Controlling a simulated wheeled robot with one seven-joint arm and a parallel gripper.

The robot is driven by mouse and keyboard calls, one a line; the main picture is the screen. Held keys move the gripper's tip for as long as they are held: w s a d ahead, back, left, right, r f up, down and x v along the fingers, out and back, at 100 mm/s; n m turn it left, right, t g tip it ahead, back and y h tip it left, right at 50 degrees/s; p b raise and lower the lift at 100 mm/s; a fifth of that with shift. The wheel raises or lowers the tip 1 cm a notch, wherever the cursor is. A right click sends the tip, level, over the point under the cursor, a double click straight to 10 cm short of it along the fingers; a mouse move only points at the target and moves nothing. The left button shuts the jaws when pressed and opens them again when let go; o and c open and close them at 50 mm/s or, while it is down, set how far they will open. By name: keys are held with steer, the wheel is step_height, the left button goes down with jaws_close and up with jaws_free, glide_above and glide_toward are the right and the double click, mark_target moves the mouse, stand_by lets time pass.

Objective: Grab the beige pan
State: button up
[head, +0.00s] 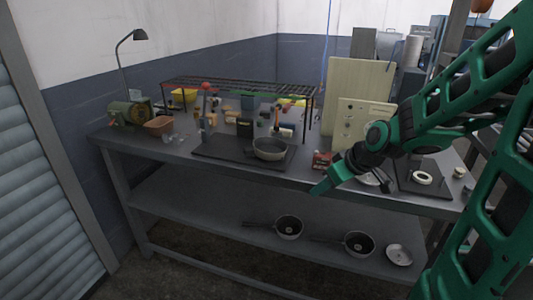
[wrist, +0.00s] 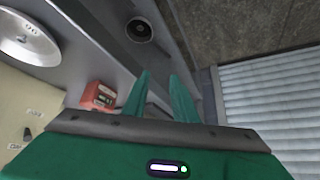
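A pan with a pale grey-beige rim (head: 270,149) sits upright on a dark mat on the tabletop; I take it as the beige pan. Its handle is hard to make out. Two dark pans stand on the lower shelf, one near the middle (head: 288,227) and one further right (head: 358,243). My gripper (head: 320,190) is at the table's front edge, right of the beige pan and apart from it. In the wrist view my gripper (wrist: 160,74) has its fingers spread with nothing between them. A dark pan (wrist: 140,30) shows beyond the fingertips there.
A red box (head: 322,160) stands beside my gripper; it also shows in the wrist view (wrist: 97,95). A wire rack (head: 240,86) stands over the rear of the table (head: 150,160). A pale dish (head: 399,254) lies on the lower shelf. A beige panel (head: 358,92) stands behind.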

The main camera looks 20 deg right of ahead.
mark_target(256, 150)
steer(key=w+a+r+n+t+y, duration=0.1)
steer(key=w+a+t, duration=0.1)
steer(key=w, duration=0.2)
steer(key=w+a+r+n+t+y, duration=0.1)
steer(key=w+a+r, duration=0.1)
steer(key=w, duration=0.3)
steer(key=w+a+r+n+t+y, duration=0.1)
steer(key=w+a+t, duration=0.1)
steer(key=w, duration=0.2)
steer(key=shift+w+r+t, duration=0.15)
steer(key=shift+w+t, duration=0.05)
steer(key=shift+t, duration=0.1)
steer(key=shift+y, duration=0.3)
steer(key=x, duration=0.4)
steer(key=shift+w+a+r, duration=0.1)
steer(key=shift+w, duration=0.2)
steer(key=x, duration=0.5)
steer(key=shift+a+r, duration=0.25)
steer(key=shift+r, duration=0.15)
steer(key=shift+w+a+f, duration=0.2)
steer(key=shift+w+f, duration=0.05)
steer(key=shift+w, duration=0.25)
steer(key=shift+c, duration=0.5)
jaws_close()
